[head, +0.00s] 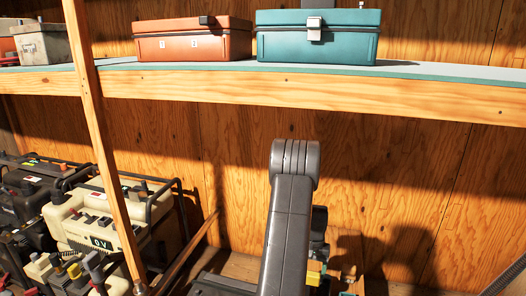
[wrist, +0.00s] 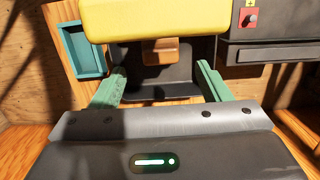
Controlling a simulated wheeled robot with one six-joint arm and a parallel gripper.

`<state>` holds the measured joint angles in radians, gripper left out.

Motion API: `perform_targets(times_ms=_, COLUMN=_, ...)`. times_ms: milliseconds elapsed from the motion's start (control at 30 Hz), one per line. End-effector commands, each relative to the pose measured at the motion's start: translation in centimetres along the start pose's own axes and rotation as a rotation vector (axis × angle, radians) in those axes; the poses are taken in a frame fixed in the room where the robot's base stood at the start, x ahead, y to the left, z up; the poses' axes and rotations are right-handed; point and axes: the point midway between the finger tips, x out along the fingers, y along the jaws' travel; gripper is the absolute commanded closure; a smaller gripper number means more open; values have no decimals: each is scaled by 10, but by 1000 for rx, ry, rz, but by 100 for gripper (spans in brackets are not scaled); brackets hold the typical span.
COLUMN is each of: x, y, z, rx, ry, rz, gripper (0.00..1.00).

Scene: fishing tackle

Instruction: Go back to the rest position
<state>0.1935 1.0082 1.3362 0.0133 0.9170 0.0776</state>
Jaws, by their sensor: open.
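In the wrist view my gripper (wrist: 160,84) shows two green fingers set wide apart, with nothing held between them. A yellow block-like thing (wrist: 150,20) lies beyond the fingertips at the top. Below it a small brown block (wrist: 160,51) shows in front of a dark panel, between the fingers but apart from them as far as I can see. In the head view my dark arm rises in front of the wooden wall, and my gripper is hidden behind it.
An orange tackle box (head: 193,42) and a teal one (head: 317,40) stand on the shelf (head: 300,90) above my arm. A wooden post (head: 103,140) stands left. Beige equipment (head: 97,225) crowds the lower left. A teal tray (wrist: 85,50) and dark box (wrist: 272,52) flank the gripper.

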Motion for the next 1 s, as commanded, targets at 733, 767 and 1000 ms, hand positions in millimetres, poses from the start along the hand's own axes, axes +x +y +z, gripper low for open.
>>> perform_targets(times_ms=733, x=-122, y=-72, z=36, rx=-121, ry=0, rz=14, gripper=30)
perform_targets(times_ms=767, x=-126, y=-76, z=38, rx=-128, ry=0, rz=15, gripper=30)
perform_targets(times_ms=1000, x=-139, y=-95, z=50, rx=-163, ry=-3, rz=18, gripper=30)
